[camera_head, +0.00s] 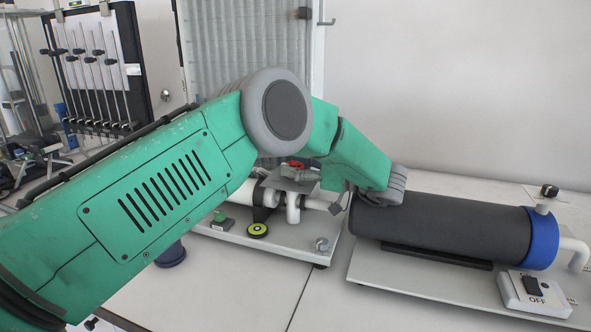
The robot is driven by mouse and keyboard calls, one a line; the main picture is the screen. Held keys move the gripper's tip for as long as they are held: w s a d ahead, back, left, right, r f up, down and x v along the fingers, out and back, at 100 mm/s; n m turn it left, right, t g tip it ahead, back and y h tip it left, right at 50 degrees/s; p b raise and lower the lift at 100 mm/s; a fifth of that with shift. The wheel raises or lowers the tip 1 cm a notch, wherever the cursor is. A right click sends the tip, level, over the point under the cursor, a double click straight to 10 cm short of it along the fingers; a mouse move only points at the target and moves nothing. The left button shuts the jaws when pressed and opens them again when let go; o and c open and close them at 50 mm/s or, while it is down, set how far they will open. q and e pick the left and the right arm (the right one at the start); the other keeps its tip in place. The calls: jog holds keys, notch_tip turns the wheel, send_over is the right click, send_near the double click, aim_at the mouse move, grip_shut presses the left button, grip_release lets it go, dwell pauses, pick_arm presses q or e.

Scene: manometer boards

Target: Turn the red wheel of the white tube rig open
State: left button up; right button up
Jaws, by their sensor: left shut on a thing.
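The white tube rig (293,208) stands on a pale base plate in the middle of the table, with white pipes running across it. Its small red wheel (295,164) shows just below my arm's elbow, partly hidden. My left arm comes in from the left, bends over the rig and folds back at the wrist. My left gripper (291,173) is at the red wheel and shut on it; its fingers are small and hard to make out. My right gripper is not in view.
A dark padded cylinder (440,228) with a blue end cap lies on the right, near a white switch box (535,294) marked OFF. A tall ribbed tube panel (245,50) stands behind the rig. Clear table shows in front.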

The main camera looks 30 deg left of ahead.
pick_arm(q)
jog(key=shift+w+r, duration=0.1)
jog(key=shift+r, duration=0.2)
jog(key=o, duration=1.2)
jog(key=shift+c, duration=0.2)
jog(key=shift+f, duration=0.1)
jog(key=shift+d+f, duration=0.1)
